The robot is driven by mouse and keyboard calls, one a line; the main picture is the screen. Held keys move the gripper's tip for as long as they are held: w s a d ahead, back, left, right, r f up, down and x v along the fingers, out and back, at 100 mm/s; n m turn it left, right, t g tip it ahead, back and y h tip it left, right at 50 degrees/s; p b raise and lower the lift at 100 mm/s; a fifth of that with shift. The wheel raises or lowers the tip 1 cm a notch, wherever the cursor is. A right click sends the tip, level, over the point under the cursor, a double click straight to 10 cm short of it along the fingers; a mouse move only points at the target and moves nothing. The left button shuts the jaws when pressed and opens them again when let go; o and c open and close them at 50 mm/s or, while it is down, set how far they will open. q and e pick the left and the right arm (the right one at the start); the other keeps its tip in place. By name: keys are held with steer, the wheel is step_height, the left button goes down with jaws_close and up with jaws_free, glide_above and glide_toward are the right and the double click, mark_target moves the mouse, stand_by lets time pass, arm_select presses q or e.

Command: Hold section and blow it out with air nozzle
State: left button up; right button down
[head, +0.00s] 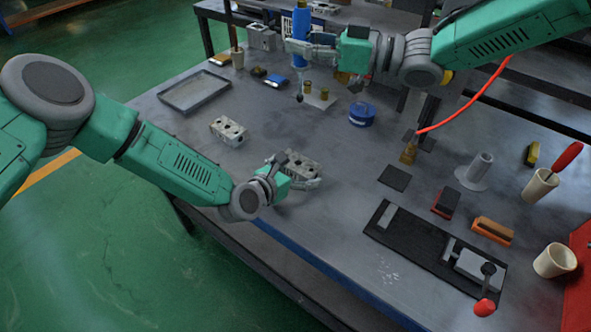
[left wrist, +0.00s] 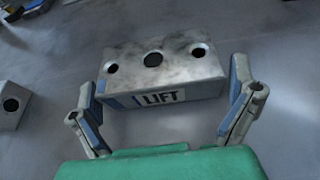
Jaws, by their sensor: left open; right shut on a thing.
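A grey metal valve section (head: 302,163) with round holes on top lies on the bench. In the left wrist view this section (left wrist: 165,68) has a LIFT label on its near face. My left gripper (head: 291,172) is open, with one finger at each side of the section's near end. Gaps show between fingers and block. My right gripper (head: 312,46) is shut on an upright blue tool (head: 300,24) with a thin lower end, above the far bench. I cannot tell whether this tool is the air nozzle. A red hose (head: 465,113) runs down to a brass-coloured piece (head: 408,154).
Another holed block (head: 228,131) lies left of the section, and an empty tray (head: 194,92) beyond it. A small stand (head: 320,98) and a blue ring-shaped item (head: 362,114) are behind. A black mat (head: 413,240) with a clamp lies at right. The bench's front middle is clear.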

arm_select(q)
steer(key=shift+a, duration=0.35)
steer(key=shift+c, duration=0.5)
arm_select(e)
steer(key=shift+a, duration=0.5)
arm_select(q)
steer(key=c, duration=1.2)
arm_select(e)
steer(key=shift+a, duration=0.1)
arm_select(q)
steer(key=shift+o, duration=0.2)
steer(key=shift+d+f, duration=0.1)
steer(key=shift+d, duration=0.1)
steer(key=shift+a, duration=0.1)
arm_select(e)
step_height(320, 180, down, 12)
steer(key=shift+w+d, duration=0.2)
steer(key=shift+r, duration=0.1)
